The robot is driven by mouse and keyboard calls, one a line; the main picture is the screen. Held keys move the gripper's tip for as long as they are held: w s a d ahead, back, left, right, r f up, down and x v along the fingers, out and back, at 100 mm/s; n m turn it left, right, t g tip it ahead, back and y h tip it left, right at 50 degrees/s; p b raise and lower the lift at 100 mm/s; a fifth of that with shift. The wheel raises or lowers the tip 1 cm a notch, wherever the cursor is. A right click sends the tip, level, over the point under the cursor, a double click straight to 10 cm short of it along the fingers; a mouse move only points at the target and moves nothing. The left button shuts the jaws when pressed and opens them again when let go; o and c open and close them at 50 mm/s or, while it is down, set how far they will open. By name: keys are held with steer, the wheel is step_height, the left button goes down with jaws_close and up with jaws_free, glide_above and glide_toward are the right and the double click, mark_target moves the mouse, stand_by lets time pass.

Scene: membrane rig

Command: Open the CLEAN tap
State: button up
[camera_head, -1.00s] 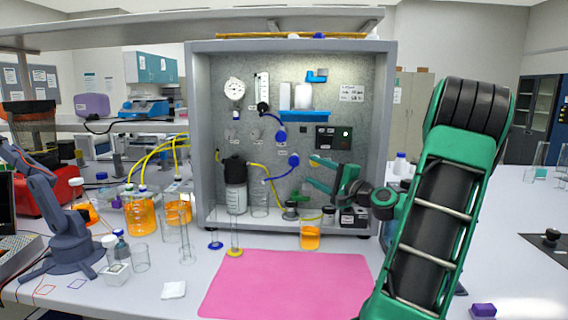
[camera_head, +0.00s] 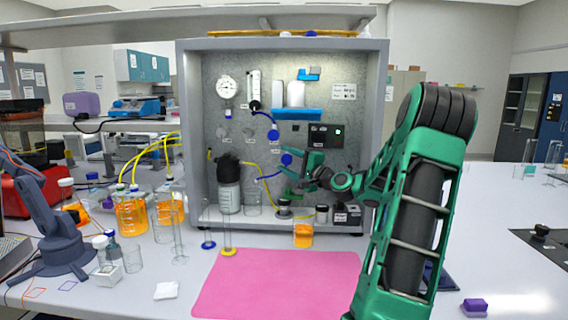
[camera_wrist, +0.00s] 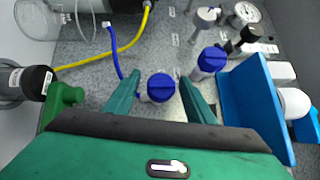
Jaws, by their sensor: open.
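A blue tap knob (camera_head: 287,159) sits on the grey back panel of the rig; in the wrist view this knob (camera_wrist: 160,88) lies between my two fingers. A second blue tap knob (camera_head: 273,134) is above and to its left; it also shows in the wrist view (camera_wrist: 212,60). The labels are too small to read, so I cannot tell which is CLEAN. My gripper (camera_head: 289,178) is open in front of the panel, with its green fingertips (camera_wrist: 160,77) on either side of the lower knob. I cannot tell whether they touch it.
A blue shelf (camera_head: 297,115) with white containers juts out above the taps. A black-capped bottle (camera_head: 229,190) stands at lower left inside the rig. A beaker of orange liquid (camera_head: 303,235) is in front, near a pink mat (camera_head: 275,285). Yellow and blue tubes run across the panel.

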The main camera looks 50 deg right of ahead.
steer(key=c, duration=1.1)
steer(key=shift+a+n, duration=0.1)
steer(key=shift+n, duration=0.2)
steer(key=n+g, duration=0.2)
steer(key=g, duration=0.1)
steer(key=n+g, duration=0.3)
steer(key=shift+h, duration=0.3)
steer(key=shift+o, duration=0.3)
steer(key=n+g, duration=0.1)
steer(key=n+g+h, duration=0.1)
steer(key=g, duration=0.1)
steer(key=shift+a+h, duration=0.15)
steer(key=shift+h, duration=0.15)
steer(key=shift+n+g+h, duration=1)
steer(key=shift+g, duration=0.7)
